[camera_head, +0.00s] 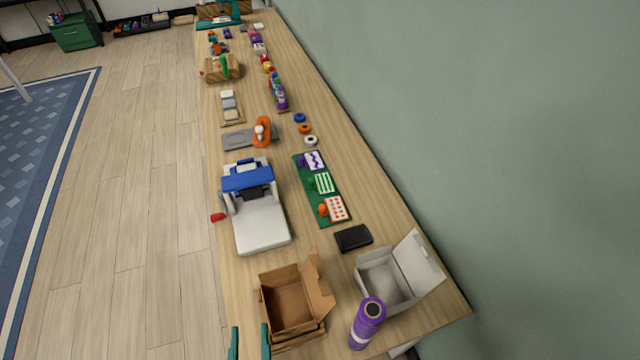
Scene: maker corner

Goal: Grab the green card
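The green card (325,183) is white with green stripes. It lies in the middle of a row of three cards on a dark green strip (331,221), with a small green piece (312,185) at its left side. A card with a purple zigzag (314,160) lies beyond it, and a card with red-orange dots (338,208) lies nearer. My gripper (250,342) shows only as two teal fingertips at the bottom edge, set apart with nothing visible between them. It is well short of the cards, near the open cardboard box. The rest of it is out of frame.
An open cardboard box (266,300), a purple bottle (360,335) and an open white box (361,273) stand at the near end. A black block (353,238) lies nearer than the cards. A white and blue machine (262,226) stands left of them. The wall bounds the right.

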